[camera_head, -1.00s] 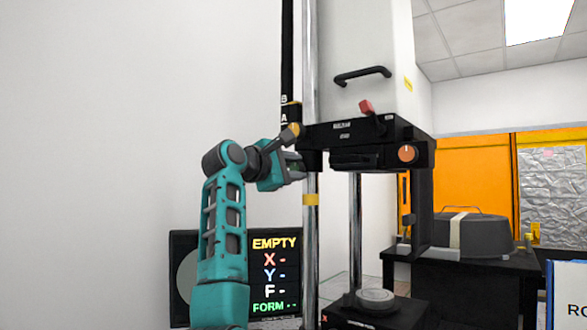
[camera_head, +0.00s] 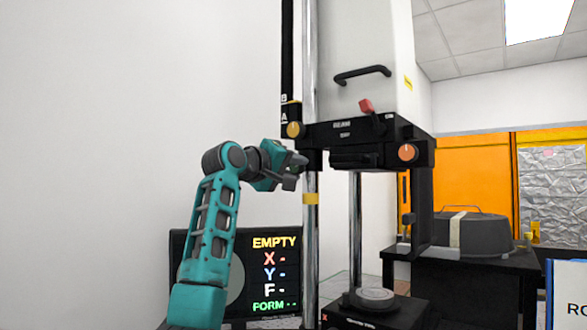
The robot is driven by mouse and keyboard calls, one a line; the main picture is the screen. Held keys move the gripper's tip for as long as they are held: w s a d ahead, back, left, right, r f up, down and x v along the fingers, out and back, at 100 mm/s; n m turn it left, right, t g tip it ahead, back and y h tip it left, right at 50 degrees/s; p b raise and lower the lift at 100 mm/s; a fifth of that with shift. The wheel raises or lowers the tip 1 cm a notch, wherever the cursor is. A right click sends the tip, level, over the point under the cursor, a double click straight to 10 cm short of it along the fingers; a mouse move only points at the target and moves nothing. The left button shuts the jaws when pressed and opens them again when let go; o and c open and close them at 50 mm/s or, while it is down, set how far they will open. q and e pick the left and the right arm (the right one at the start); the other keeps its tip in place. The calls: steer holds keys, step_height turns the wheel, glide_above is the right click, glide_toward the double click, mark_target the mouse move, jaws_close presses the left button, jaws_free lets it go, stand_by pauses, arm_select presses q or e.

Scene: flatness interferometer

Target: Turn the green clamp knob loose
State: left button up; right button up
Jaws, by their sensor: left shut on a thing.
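My left gripper (camera_head: 294,169) is at the left side of the interferometer's black head, by the chrome column (camera_head: 311,240). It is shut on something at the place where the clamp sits. The green clamp knob itself is hidden by the fingers, so I cannot make out its colour or how far it is turned. A yellow knob (camera_head: 293,130) shows just above the gripper, clear of it. My right gripper is not in view.
An orange knob (camera_head: 407,152) and a red lever (camera_head: 366,106) are on the black head (camera_head: 350,133). Below are a round stage (camera_head: 374,297) and a screen (camera_head: 275,272) reading EMPTY. A grey lidded case (camera_head: 474,235) stands on a black table (camera_head: 470,262) at right.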

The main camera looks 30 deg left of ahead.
arm_select(q)
steer(key=shift+m, duration=1.9)
steer(key=o, duration=1)
steer(key=shift+o, duration=0.2)
steer(key=shift+s, duration=0.1)
steer(key=s+a+b, duration=0.1)
steer(key=s+b, duration=0.2)
steer(key=s, duration=0.9)
steer(key=shift+s, duration=0.4)
